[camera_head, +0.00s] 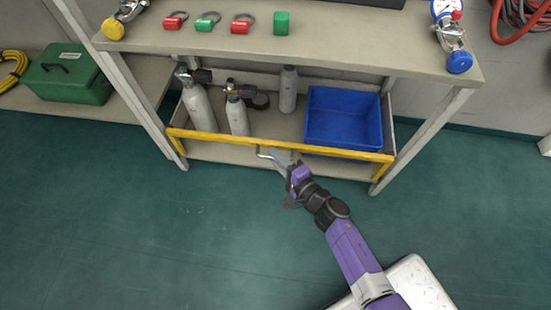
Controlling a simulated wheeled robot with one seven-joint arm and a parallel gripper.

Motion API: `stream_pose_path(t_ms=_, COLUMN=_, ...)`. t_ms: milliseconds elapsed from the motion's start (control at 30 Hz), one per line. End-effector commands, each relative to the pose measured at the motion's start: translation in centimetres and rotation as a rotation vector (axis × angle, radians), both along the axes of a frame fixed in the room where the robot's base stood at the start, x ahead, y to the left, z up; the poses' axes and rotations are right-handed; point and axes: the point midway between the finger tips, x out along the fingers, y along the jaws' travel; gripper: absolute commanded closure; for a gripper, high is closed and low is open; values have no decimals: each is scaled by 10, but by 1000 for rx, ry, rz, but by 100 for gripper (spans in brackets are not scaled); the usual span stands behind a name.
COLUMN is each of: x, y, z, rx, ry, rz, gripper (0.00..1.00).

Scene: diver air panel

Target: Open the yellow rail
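The yellow rail (340,152) runs across the front of the lower shelf (262,124) under the bench, with bent-down ends at both legs. It stands across the front of the bottles and the blue bin. My gripper (264,152) is at the rail's middle, reaching in from the lower right. A small pale handle-like piece shows by the fingertips. The fingers are small and overlap the rail, so I cannot tell whether they are shut on anything.
Several grey bottles (199,108) and a blue bin (343,119) stand on the lower shelf. Tags and valves lie on the bench top (330,38). A green case (64,76) sits at left. The green floor (120,220) in front is clear.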

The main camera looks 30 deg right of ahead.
Motion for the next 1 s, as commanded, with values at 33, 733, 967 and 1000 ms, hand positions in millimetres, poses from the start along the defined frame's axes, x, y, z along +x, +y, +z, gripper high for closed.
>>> stream_pose_path(t_ms=33, x=1, y=0, z=-1, rx=0, ry=0, rz=0, gripper=81)
stream_pose_path(t_ms=733, x=1, y=0, z=0, rx=-1, ry=1, rz=0, gripper=100)
stream_pose_path(t_ms=967, x=1, y=0, z=0, rx=-1, ry=1, rz=0, gripper=100)
stream_pose_path(t_ms=1000, x=1, y=0, z=0, rx=-1, ry=1, rz=0, gripper=100)
